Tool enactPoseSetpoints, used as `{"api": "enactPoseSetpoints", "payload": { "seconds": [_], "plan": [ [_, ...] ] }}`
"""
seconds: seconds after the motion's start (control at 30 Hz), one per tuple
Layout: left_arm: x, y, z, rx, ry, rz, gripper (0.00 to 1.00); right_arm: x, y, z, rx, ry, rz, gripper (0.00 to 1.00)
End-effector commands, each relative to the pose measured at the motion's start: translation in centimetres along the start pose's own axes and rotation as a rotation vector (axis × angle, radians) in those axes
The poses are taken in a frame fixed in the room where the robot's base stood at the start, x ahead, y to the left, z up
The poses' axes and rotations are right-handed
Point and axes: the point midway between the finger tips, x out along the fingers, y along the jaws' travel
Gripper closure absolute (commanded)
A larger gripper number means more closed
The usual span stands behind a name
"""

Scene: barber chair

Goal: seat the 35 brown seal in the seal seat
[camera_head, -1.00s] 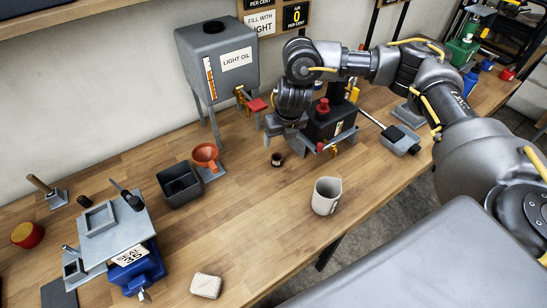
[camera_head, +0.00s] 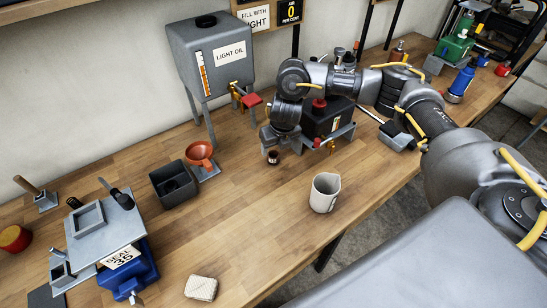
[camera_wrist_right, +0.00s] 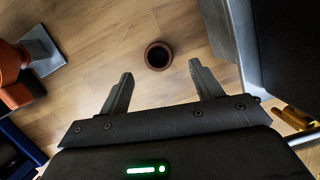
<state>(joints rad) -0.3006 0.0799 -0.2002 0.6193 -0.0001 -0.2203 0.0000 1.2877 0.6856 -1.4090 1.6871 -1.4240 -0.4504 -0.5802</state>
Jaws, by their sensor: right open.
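A small dark brown ring-shaped seal (camera_head: 274,158) lies on the bench left of the black unit with the red knob. In the right wrist view the brown seal (camera_wrist_right: 158,56) sits flat on the wood, just beyond and between the fingertips. My right gripper (camera_wrist_right: 162,72) is open and empty, and the seal is not held. In the head view the right gripper (camera_head: 271,140) hangs just above the seal, partly hiding the space behind it. A label reading SEAL 35 (camera_head: 122,257) is on a blue vise at the lower left, under a grey plate with a square frame (camera_head: 88,218). I cannot make out the seat itself.
An orange funnel (camera_head: 200,152) and a dark open box (camera_head: 174,186) stand left of the gripper. A grey light oil tank (camera_head: 211,60) stands behind. A white jug (camera_head: 324,193) and a pale block (camera_head: 201,288) are nearer. The bench middle is mostly clear.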

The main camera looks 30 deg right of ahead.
Motion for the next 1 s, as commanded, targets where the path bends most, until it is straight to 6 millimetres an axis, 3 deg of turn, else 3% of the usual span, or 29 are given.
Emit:
{"api": "enactPoseSetpoints", "payload": {
  "seconds": [0.17,0.3,0.63,1.0],
  "plan": [
    [-1.7,0.0,-0.2,0.0,0.001,0.0,0.37,2.2,0.1,0.3,0.004,0.006,-0.003,0.35],
    [-1.9,0.0,-0.2,0.0,0.001,0.0,0.37,4.2,0.2,0.2,0.002,0.005,-0.002,0.35],
    [-1.9,0.0,-0.3,0.0,0.002,0.0,0.37,4.9,0.2,0.3,0.0,0.002,-0.001,0.36],
    [-1.9,0.0,-0.3,0.0,0.002,0.0,0.37,4.9,0.2,0.3,0.001,0.001,-0.001,0.85]
  ]
}}
